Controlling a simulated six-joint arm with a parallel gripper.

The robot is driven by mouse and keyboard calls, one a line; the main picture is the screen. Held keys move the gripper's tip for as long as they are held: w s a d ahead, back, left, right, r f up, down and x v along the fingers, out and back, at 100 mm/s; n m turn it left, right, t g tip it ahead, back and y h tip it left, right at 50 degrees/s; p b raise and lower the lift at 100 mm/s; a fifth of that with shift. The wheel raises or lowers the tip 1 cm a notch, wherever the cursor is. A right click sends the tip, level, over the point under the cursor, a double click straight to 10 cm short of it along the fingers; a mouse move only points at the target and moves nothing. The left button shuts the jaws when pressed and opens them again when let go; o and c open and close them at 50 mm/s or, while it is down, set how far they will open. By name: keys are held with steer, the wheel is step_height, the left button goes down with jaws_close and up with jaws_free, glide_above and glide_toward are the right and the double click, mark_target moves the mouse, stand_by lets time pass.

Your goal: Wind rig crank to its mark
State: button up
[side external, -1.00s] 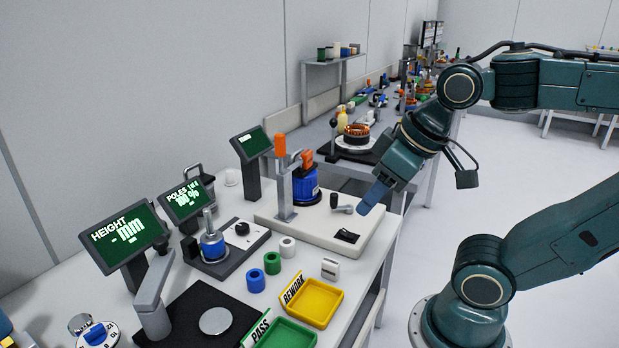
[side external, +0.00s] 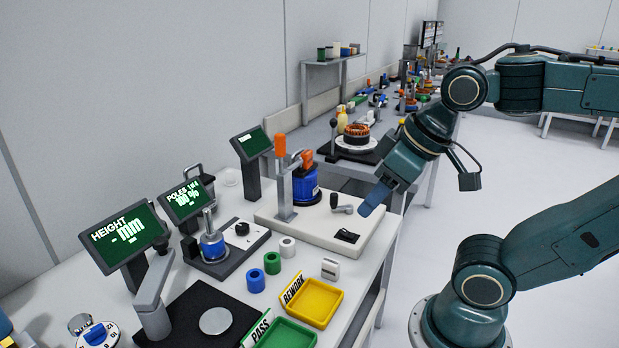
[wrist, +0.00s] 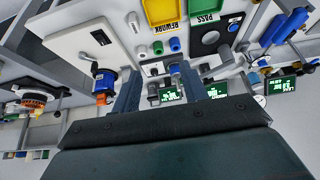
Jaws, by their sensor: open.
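A blue stator housing (side external: 305,186) stands on the same base beside an orange-handled lever clamp (side external: 281,165). My gripper (side external: 374,198) hangs above the base's right side, to the right of the crank and apart from it. In the wrist view my gripper (wrist: 160,88) is open, its blue fingers spread with nothing held. The blue housing (wrist: 104,80) shows left of the fingers there. No mark for the crank can be made out.
A black switch (side external: 347,236) sits on the base's front part. A yellow rework tray (side external: 317,303), a green pass tray (side external: 287,334) and small blue, green and white rings (side external: 272,263) lie nearer. Screens (side external: 186,200) stand along the back. Open floor lies right of the bench.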

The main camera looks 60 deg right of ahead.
steer(key=shift+c, duration=0.4)
steer(key=n+g, duration=0.6)
steer(key=n, duration=1.2)
glide_above(334, 194)
step_height(334, 194, down, 9)
steer(key=shift+d+f, duration=0.1)
steer(key=shift+f, duration=0.15)
steer(key=shift+f, duration=4.2)
